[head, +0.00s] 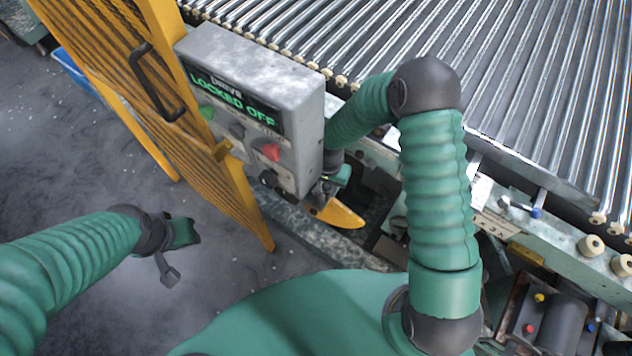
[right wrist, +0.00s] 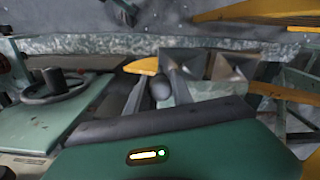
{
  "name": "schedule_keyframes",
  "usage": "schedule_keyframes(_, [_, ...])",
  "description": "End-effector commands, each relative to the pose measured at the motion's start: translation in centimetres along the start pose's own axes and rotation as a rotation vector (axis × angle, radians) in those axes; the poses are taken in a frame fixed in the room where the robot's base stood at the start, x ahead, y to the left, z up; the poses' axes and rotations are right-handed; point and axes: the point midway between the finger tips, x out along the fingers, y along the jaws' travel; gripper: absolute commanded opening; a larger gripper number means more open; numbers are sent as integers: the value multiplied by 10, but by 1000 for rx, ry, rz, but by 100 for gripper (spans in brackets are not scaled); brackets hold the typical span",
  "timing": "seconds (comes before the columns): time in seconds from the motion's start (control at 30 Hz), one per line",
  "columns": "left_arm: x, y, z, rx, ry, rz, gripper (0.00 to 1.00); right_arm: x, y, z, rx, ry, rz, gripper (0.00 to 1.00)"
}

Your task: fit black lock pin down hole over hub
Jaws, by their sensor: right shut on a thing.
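My right gripper (head: 324,192) is low beside the right side of the grey control box, partly hidden by my arm. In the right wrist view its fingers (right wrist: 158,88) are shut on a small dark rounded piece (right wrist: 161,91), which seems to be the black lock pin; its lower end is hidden. A dark handwheel (right wrist: 52,86) with a central hub shows at the left of that view, on a pale green surface, apart from the fingers. I cannot make out the hole. My left gripper (head: 178,250) hangs over the floor at left, empty; its jaw opening is unclear.
The control box (head: 250,75) reads "LOCKED OFF" and carries several buttons. A yellow mesh guard (head: 130,70) stands left of it. A yellow pointed part (head: 340,213) lies close to my right gripper. The roller conveyor (head: 540,90) fills the upper right.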

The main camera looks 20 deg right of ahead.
Motion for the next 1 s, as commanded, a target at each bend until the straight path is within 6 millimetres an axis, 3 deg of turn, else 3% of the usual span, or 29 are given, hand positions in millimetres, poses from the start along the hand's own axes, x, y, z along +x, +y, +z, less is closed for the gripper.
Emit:
schedule_keyframes(0.2, [11, 0, 2, 0, 0, 0, 36, 2, 69, 23, 4, 0, 3, 0])
schedule_keyframes(0.4, [15, 0, 4, 0, 0, 0, 36, 1, 113, 38, 4, -1, 1, 0])
schedule_keyframes(0.63, [10, 0, 2, 0, 0, 0, 36, -3, 127, 43, 1, -1, 0, 0])
schedule_keyframes(0.87, [11, 0, 3, 0, 0, 0, 36, -3, 127, 43, -1, 0, 0, 0])
schedule_keyframes(1.0, [11, 0, 3, 0, 0, 0, 36, -13, 118, 33, -59, 13, 5, 0])
